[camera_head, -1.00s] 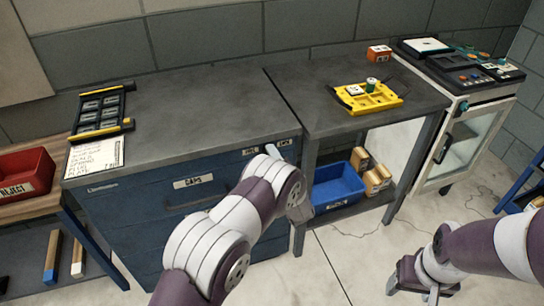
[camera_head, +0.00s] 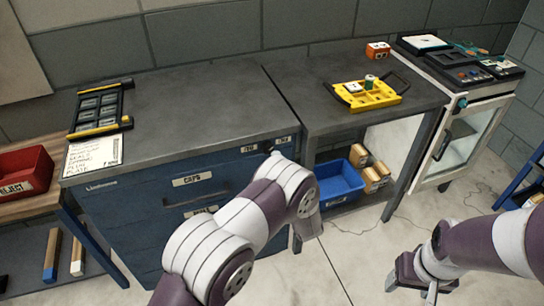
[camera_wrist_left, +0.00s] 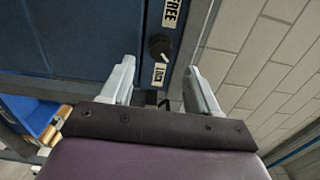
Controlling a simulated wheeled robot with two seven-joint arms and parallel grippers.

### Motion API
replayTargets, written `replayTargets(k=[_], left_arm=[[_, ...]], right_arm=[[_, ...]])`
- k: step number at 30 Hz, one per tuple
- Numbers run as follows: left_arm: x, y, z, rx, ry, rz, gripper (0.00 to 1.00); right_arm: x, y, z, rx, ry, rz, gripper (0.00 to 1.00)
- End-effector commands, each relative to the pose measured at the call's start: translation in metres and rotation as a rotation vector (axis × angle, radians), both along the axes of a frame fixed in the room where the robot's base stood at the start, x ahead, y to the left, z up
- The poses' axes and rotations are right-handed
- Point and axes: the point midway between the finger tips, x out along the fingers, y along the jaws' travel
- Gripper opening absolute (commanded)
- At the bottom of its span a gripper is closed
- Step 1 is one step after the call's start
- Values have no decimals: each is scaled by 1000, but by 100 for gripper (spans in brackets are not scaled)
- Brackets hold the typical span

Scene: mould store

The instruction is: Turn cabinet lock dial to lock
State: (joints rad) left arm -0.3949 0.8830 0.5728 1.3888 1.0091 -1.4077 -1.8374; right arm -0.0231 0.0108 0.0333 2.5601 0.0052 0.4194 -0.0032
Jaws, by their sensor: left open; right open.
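The blue cabinet (camera_head: 120,205) stands at the left, with a "CAPS" drawer. Its black lock dial (camera_wrist_left: 160,47) shows in the left wrist view between a "FREE" label (camera_wrist_left: 172,12) and a "LOCK" label (camera_wrist_left: 160,74). I cannot tell surely which label the dial points to. My left gripper (camera_wrist_left: 160,67) is open, its fingers either side of the dial's line and short of it, with nothing between them. In the head view my left arm hides most of that hand. My right gripper (camera_head: 428,287) is open and empty, low over the floor at the right.
A bench (camera_head: 325,120) with a yellow tray (camera_head: 352,104) adjoins the cabinet; a blue bin (camera_head: 340,183) sits on its lower shelf. A glass-door unit (camera_head: 470,140) is at the right. A red bin (camera_head: 25,170) is at the left. The cabinet top is mostly clear.

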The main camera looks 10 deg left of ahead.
Motion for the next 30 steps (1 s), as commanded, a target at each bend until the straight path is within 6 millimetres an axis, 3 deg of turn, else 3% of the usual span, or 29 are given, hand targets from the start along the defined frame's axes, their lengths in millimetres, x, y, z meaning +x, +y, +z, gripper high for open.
replayTargets(k=[6, 10, 27, 29, 30], left_arm=[[-43, -30, 0, 2, 1, -4, 60], [-55, -38, 0, 1, 1, -1, 60], [-57, -39, 0, -25, -16, 0, 60], [-56, -42, -12, -134, -21, -13, 60], [-54, -50, -31, -267, 2, -47, 60]], right_arm=[[0, 0, -1, 0, 0, 0, 65], [0, 0, -1, 0, 0, 0, 65], [0, 0, -1, 0, 0, 0, 65], [0, 0, -1, 0, 0, 0, 65], [0, 0, -1, 0, 0, 0, 65]])
